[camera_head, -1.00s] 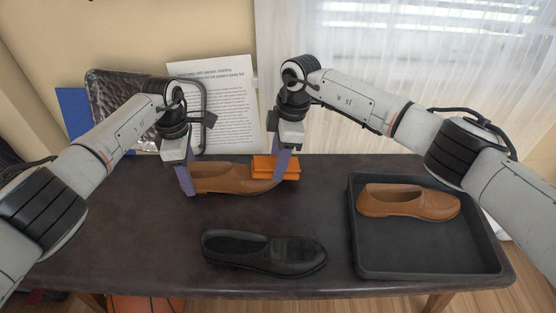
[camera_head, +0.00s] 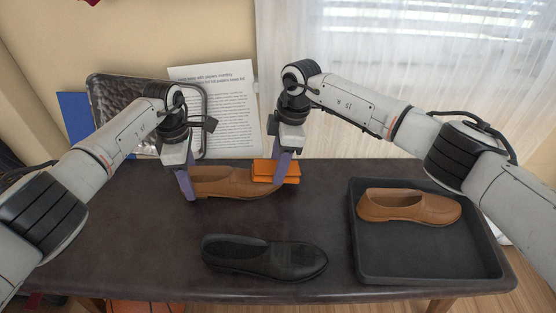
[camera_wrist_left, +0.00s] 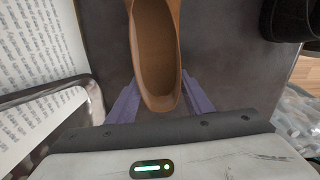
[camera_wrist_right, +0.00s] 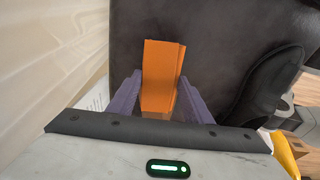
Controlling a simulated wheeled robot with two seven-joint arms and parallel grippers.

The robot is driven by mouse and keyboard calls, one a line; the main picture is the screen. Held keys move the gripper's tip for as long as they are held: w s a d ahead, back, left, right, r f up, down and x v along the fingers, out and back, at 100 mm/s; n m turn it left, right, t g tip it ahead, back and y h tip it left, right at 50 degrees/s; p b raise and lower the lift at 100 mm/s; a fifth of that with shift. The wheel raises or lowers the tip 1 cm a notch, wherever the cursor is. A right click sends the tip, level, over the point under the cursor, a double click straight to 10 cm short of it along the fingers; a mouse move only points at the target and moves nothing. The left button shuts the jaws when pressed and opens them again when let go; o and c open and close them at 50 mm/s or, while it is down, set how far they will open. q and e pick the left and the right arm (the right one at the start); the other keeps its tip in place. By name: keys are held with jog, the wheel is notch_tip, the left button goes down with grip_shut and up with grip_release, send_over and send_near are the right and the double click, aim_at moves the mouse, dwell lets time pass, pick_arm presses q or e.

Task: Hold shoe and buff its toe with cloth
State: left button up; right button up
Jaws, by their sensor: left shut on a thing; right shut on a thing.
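A brown shoe (camera_head: 225,181) lies on the dark table towards the back, heel left and toe right. My left gripper (camera_head: 187,185) is shut on its heel end; in the left wrist view the shoe (camera_wrist_left: 155,60) runs up from between the purple fingers (camera_wrist_left: 155,100). My right gripper (camera_head: 280,168) is shut on a folded orange cloth (camera_head: 284,172) at the shoe's toe. In the right wrist view the cloth (camera_wrist_right: 160,75) sits between the fingers (camera_wrist_right: 155,95). The cloth covers part of the toe, so exact contact is hidden.
A black shoe (camera_head: 264,257) lies at the table's front middle. A black tray (camera_head: 430,262) at right holds another brown shoe (camera_head: 408,206). A metal tray (camera_head: 118,98) and a printed sheet (camera_head: 225,112) stand behind. The left front of the table is clear.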

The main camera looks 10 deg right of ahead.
jog(key=shift+s, duration=0.3)
jog(key=shift+s+a, duration=0.1)
jog(key=shift+s, duration=0.5)
pick_arm(q)
jog(key=shift+d, duration=0.1)
pick_arm(e)
jog(key=shift+w, duration=0.75)
jog(key=shift+w, duration=0.7)
jog(key=shift+d, duration=0.2)
